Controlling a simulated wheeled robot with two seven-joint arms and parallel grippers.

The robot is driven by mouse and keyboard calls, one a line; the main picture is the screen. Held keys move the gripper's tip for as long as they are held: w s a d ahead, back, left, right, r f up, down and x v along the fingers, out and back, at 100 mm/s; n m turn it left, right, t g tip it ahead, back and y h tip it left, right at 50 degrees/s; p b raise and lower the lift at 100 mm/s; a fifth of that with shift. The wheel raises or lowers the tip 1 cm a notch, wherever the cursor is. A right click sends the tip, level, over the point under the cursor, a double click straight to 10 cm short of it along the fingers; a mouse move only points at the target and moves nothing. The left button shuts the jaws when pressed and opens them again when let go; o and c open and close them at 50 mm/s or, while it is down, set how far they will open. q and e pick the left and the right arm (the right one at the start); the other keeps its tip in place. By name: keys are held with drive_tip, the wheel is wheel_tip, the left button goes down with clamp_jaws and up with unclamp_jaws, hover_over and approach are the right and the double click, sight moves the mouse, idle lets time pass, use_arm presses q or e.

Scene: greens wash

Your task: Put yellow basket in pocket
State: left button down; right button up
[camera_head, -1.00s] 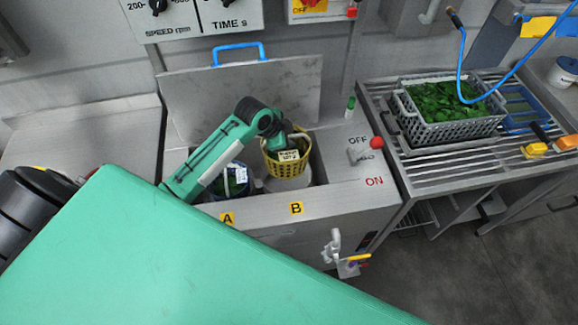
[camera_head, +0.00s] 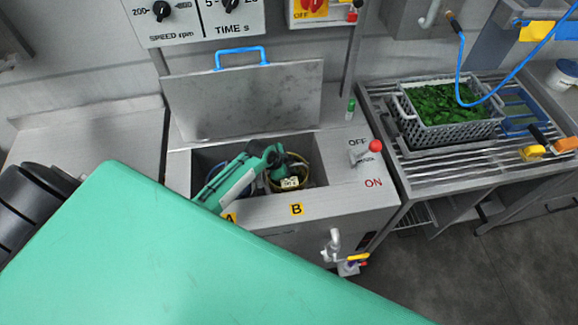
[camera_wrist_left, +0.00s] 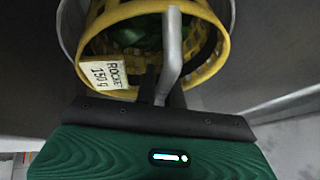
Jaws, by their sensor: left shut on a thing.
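The yellow basket (camera_head: 303,170) is down inside the right pocket of the steel spinner, above label B (camera_head: 296,209). In the left wrist view the yellow basket (camera_wrist_left: 214,65) shows close up, with green leaves inside and a white tag reading ROCKET 150 g (camera_wrist_left: 108,75). My left gripper (camera_head: 277,158) reaches down into the opening. It is shut on the basket's grey handle (camera_wrist_left: 171,50). A blue basket in the left pocket, by label A (camera_head: 229,217), is mostly hidden by my arm. My right gripper is not in view.
The spinner's lid (camera_head: 245,98) stands open behind the opening, with a blue handle (camera_head: 241,55). A red-knobbed lever (camera_head: 374,147) is at its right. A grey crate of greens (camera_head: 447,112) stands on the slatted rack.

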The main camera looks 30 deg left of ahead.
use_arm(q)
drive_tip(key=c, duration=1.5)
unclamp_jaws()
drive_tip(key=shift+r, duration=0.1)
drive_tip(key=b+v, duration=0.1)
drive_tip(key=v, duration=1.1)
drive_tip(key=shift+s, duration=0.15)
